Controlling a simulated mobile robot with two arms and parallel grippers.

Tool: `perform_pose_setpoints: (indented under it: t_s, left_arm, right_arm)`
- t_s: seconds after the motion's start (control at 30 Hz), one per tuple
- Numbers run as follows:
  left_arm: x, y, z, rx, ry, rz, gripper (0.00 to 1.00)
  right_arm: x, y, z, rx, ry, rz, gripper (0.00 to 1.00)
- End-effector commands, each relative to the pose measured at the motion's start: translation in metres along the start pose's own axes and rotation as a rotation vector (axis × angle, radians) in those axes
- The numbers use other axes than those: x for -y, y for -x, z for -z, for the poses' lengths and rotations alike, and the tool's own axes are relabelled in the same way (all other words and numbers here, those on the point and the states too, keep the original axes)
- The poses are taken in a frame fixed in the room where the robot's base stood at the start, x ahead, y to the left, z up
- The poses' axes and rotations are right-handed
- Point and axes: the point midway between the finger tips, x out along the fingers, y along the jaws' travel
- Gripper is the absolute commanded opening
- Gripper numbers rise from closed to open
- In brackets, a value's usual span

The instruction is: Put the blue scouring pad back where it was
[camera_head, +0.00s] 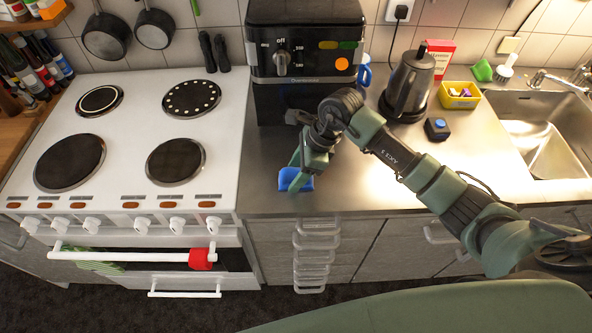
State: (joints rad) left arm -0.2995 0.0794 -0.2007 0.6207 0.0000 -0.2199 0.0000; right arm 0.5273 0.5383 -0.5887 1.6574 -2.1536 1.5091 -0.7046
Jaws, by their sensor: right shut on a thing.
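The blue scouring pad (300,185) is at the front edge of the steel worktop (350,195), just right of the cooker. My right gripper (294,178) points down there and is shut on the pad. The fingers hide part of the pad. I cannot tell whether the pad touches the worktop. My left gripper is not in view.
A dark kettle (408,85), a black box with a blue top (437,129), a yellow tub (460,96) and the sink (545,145) are to the right. The white cooker (130,140) is left.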

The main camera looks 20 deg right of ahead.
Motion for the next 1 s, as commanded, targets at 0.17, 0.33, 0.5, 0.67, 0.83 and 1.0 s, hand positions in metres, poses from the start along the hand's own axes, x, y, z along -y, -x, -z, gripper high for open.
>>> perform_pose_setpoints:
  t_s: [0.17,0.33,0.5,0.67,0.83,1.0]
  left_arm:
    - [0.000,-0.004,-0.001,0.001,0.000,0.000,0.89]
    - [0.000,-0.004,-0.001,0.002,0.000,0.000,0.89]
    - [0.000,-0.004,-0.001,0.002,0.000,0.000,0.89]
    - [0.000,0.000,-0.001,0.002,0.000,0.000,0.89]
    - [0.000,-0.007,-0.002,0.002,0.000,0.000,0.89]
    - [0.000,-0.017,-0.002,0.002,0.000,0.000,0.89]
  right_arm:
    - [0.000,-0.003,0.001,0.000,0.000,0.000,0.16]
    - [0.000,-0.002,0.001,0.000,0.000,0.000,0.76]
    - [0.000,-0.002,0.001,0.000,-0.001,0.000,0.76]
    - [0.000,0.001,0.000,0.000,-0.001,-0.001,0.76]
    - [0.002,0.019,0.001,0.000,0.000,0.005,0.76]
    - [0.002,0.057,0.002,-0.001,0.001,0.007,0.76]
